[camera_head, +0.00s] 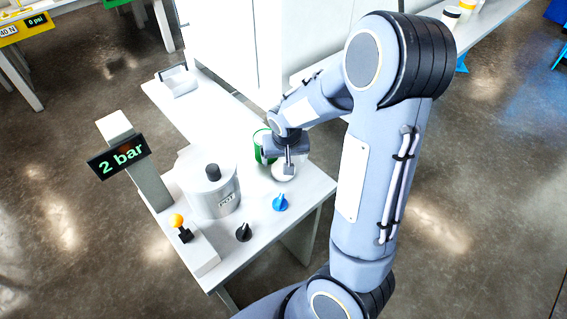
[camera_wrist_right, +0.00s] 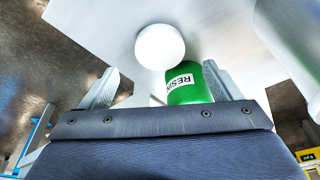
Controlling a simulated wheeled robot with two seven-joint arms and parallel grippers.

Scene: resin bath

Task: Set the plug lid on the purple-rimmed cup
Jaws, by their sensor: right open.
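My right gripper (camera_head: 289,164) points down over the near-right part of the white bench. Its two fingers stand apart in the right wrist view (camera_wrist_right: 158,84). A round white piece (camera_head: 284,172) is just below or behind the fingers, partly covered by them. In the wrist view it is a plain bright disc (camera_wrist_right: 160,46) beyond the fingertips, and I see nothing held. I cannot tell whether it is the plug lid or a cup. No purple rim can be made out in either view. My left gripper is not in view.
A green resin can (camera_head: 262,146) stands beside the gripper; its label shows in the wrist view (camera_wrist_right: 188,88). A grey pot (camera_head: 213,196) with a black-knobbed lid, a blue knob (camera_head: 280,203), a black knob (camera_head: 244,232), an orange-topped lever (camera_head: 177,221) and a "2 bar" display (camera_head: 118,157) are nearby.

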